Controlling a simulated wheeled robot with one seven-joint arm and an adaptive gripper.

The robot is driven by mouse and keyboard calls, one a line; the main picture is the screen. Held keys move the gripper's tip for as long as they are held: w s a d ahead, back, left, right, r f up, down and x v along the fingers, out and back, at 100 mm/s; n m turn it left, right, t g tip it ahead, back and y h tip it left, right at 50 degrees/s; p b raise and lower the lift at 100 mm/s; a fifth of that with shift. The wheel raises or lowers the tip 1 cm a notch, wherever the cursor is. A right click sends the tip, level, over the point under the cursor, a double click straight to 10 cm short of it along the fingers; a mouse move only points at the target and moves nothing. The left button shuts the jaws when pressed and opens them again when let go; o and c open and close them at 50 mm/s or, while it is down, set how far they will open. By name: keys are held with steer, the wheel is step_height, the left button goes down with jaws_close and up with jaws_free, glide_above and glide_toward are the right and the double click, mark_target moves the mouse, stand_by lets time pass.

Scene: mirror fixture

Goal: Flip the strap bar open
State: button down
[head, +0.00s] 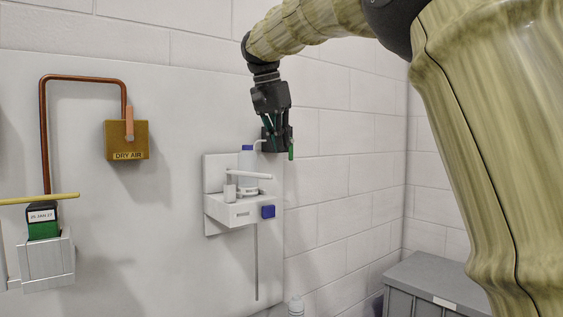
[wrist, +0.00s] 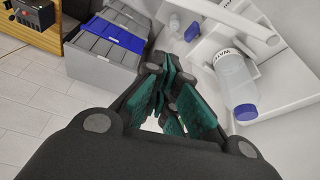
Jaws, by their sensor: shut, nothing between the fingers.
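The strap bar (head: 250,175) is a white bar on a white wall bracket (head: 230,212). It lies about level across the front of a clear bottle (head: 247,166) with a blue cap. In the wrist view the bar (wrist: 243,28) crosses the upper right, with a rounded end, beside the bottle (wrist: 233,78), whose label is partly readable. My gripper (head: 278,148) hangs just above and right of the bottle, apart from the bar. In the wrist view its green-padded fingers (wrist: 168,82) are together and empty, left of the bottle.
A copper pipe (head: 44,130) and a "DRY AIR" box (head: 126,140) are on the panel at left. A dark green dated block (head: 43,228) sits in a white holder under a yellow bar (head: 40,199). A grey cabinet (head: 432,280) stands lower right.

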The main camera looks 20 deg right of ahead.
steer(key=v, duration=0.3)
steer(key=shift+w+a+r, duration=0.1)
steer(key=shift+r, duration=0.05)
stand_by(0.5)
